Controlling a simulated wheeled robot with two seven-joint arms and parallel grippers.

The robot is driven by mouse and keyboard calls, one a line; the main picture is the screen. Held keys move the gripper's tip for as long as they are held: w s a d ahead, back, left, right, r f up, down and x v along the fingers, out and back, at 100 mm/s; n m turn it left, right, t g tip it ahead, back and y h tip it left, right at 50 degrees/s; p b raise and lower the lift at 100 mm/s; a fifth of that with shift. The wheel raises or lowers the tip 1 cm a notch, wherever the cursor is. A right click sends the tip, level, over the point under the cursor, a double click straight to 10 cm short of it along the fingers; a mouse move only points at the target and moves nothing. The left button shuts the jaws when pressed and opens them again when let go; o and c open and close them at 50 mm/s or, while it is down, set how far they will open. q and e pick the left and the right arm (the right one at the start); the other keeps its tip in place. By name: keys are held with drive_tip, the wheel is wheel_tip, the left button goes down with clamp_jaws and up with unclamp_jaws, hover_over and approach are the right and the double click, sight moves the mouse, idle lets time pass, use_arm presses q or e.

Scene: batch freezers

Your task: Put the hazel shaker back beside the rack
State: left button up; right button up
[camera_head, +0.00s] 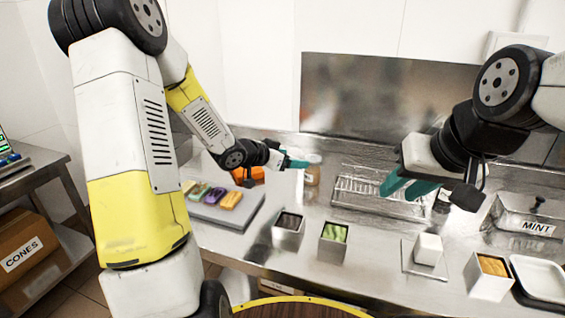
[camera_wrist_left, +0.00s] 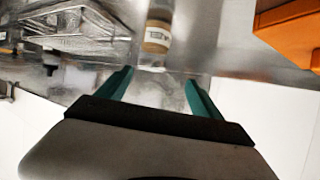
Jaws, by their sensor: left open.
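The hazel shaker (camera_head: 313,171), a small clear jar with tan contents and a pale label, stands upright on the steel counter, just left of the wire rack (camera_head: 352,187). In the left wrist view the shaker (camera_wrist_left: 158,36) is ahead of the fingertips, its label too blurred to read. My left gripper (camera_head: 296,160) is open beside the shaker; in its wrist view the teal fingers (camera_wrist_left: 157,88) are spread with nothing between them. The rack also shows in the wrist view (camera_wrist_left: 75,42). My right gripper (camera_head: 398,190) hangs over the rack's right part, its teal fingers apart and empty.
An orange object (camera_head: 250,175) lies behind my left forearm, near a tray (camera_head: 213,213) of several coloured bars. Two square tins (camera_head: 288,232), (camera_head: 333,241) stand at the front. A white cube (camera_head: 428,249), a MINT container (camera_head: 528,218) and a white dish (camera_head: 543,279) are at right.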

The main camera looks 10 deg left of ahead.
use_arm(q)
drive_tip(key=s+a+r+n+y, duration=0.4)
drive_tip(key=s+a+r+y, duration=0.3)
drive_tip(key=s+a+r, duration=0.3)
drive_tip(key=s+d+r+n+g, duration=0.1)
drive_tip(key=s+d+g, duration=0.1)
drive_tip(key=s, duration=0.8)
drive_tip(key=s+d+r+n+g+h, duration=0.1)
drive_tip(key=s+d+n+g, duration=0.1)
drive_tip(key=s, duration=0.9)
drive_tip(key=shift+d+r, duration=0.2)
drive_tip(key=shift+r, duration=0.2)
